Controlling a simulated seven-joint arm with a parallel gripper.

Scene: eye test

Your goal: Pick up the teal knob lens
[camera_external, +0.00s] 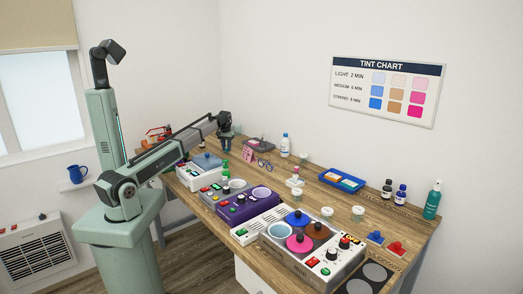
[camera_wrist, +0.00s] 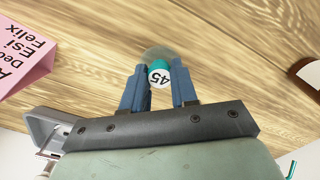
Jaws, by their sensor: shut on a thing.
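In the wrist view, my gripper (camera_wrist: 159,88) has its two blue fingers shut on the teal knob (camera_wrist: 159,66) of a lens. A white label reading "45" lies between the fingertips. The clear greyish lens disc (camera_wrist: 157,52) shows just beyond the fingertips, over the wood table. I cannot tell how high it is above the table. In the external view, my gripper (camera_external: 226,150) points down over the far part of the table, and the lens is too small to make out there.
A pink name card (camera_wrist: 22,52) lies left in the wrist view, with a grey case-like object (camera_wrist: 45,122) below it. On the table (camera_external: 318,190) are a purple tank unit (camera_external: 240,211), a heater with coloured pots (camera_external: 320,262), a blue tray (camera_external: 328,178) and a teal bottle (camera_external: 432,203).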

